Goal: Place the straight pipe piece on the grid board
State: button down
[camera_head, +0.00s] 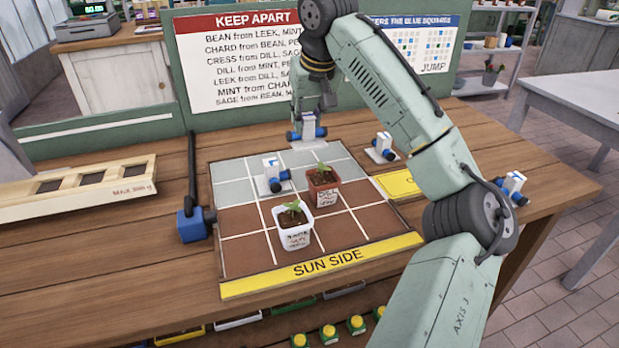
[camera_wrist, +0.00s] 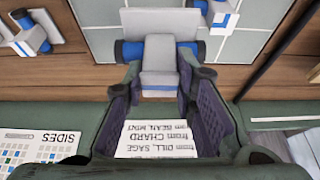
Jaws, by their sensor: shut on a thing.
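My gripper (camera_head: 309,112) is shut on a pipe piece (camera_head: 307,134) with a pale grip block and blue ends, at the far edge of the grid board (camera_head: 240,262). In the wrist view the piece's block (camera_wrist: 160,62) sits between the fingers, with a blue end on either side. I cannot tell whether it touches the board. The board has grey cells at the back and brown cells in front. Another white and blue pipe piece (camera_head: 272,176) stands on a grey cell. A red pot (camera_head: 323,190) and a white pot (camera_head: 295,236) with seedlings stand on brown cells.
More white and blue pieces stand right of the board, one near (camera_head: 382,148) and one farther right (camera_head: 514,186). A blue fitting (camera_head: 192,226) with a dark upright bar stands at the left edge. A sign panel (camera_head: 240,80) rises behind. The front brown cells are mostly clear.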

jog(key=shift+w+d, duration=0.15)
jog(key=shift+w, duration=0.15)
jog(key=shift+w+d+f, duration=0.1)
jog(key=shift+w+f, duration=0.05)
jog(key=shift+f, duration=0.2)
notch_tip(320, 180, down, 9)
jog(key=shift+f+p, duration=0.1)
jog(key=shift+p, duration=0.45)
jog(key=c, duration=1.3)
grip_release()
jog(key=b+v, duration=0.1)
jog(key=v, duration=1.1)
jog(key=shift+b, duration=0.4)
